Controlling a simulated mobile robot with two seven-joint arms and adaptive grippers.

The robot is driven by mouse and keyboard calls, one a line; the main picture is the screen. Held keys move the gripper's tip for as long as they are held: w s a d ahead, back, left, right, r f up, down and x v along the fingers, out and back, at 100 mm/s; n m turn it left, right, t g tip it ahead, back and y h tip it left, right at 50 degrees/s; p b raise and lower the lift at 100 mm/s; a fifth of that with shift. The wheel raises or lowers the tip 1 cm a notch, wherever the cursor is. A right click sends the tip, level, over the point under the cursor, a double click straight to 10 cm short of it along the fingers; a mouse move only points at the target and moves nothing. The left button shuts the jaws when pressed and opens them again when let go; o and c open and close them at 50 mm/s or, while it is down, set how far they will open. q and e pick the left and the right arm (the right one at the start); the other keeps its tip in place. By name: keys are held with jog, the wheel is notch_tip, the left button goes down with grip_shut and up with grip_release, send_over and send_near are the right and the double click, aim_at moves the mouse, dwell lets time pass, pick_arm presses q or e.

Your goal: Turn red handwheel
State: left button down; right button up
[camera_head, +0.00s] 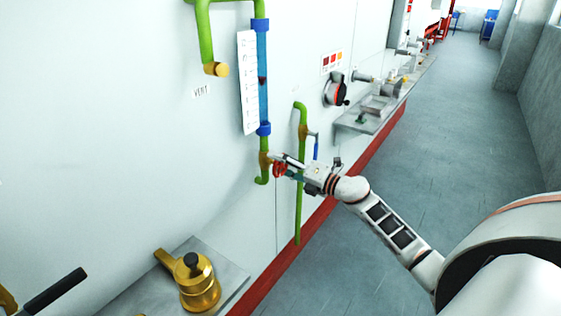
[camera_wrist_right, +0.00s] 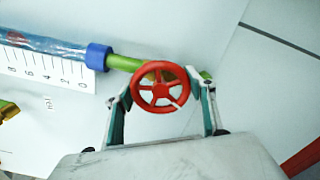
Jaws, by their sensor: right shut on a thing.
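The red handwheel (camera_head: 279,170) sits on a brass valve (camera_head: 264,160) at the lower end of a green pipe, below the blue sight tube. In the right wrist view the handwheel (camera_wrist_right: 160,87) faces the camera, round with several spokes. My right gripper (camera_head: 281,165) reaches the wheel from the right; in its wrist view the two fingers (camera_wrist_right: 161,95) stand on either side of the rim and are shut on it. Part of the wheel is hidden by the fingers in the head view. My left gripper is not in view.
A blue sight tube (camera_head: 262,75) with a white scale (camera_head: 248,84) runs up the wall. A green pipe with a blue lever (camera_head: 316,148) stands just right of the wheel. A brass pot-shaped fitting (camera_head: 198,284) sits on a shelf at lower left. The floor at right is open.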

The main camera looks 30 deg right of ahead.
jog(key=shift+f, duration=0.1)
dwell(0.3)
jog(key=o, duration=1.1)
jog(key=shift+s, duration=0.1)
jog(key=v, duration=1.1)
jog(key=shift+s+d, duration=0.2)
jog(key=shift+s, duration=0.15)
jog(key=s+a+f+m+g+h, duration=0.1)
jog(key=s+a+f+m+g, duration=0.1)
jog(key=s+a+f+m, duration=0.5)
jog(key=s+a+f+m+g+h, duration=0.1)
jog(key=s+a+f+m+g, duration=0.1)
jog(key=s+a+f+m, duration=0.6)
jog(key=s+a+f+m+g+h, duration=0.1)
jog(key=s+a+f+m+h, duration=0.1)
jog(key=s+a+f+m, duration=0.5)
jog(key=shift+s+a+f+m+g, duration=0.15)
jog(key=shift+a+f+m, duration=0.1)
jog(key=shift+a+f, duration=0.7)
jog(key=shift+s+a+f+m+g, duration=0.15)
jog(key=shift+a+f, duration=0.4)
jog(key=shift+f, duration=0.7)
jog(key=shift+s+a+f+m+g, duration=0.1)
jog(key=shift+a+f+m, duration=0.2)
jog(key=shift+a+f, duration=0.65)
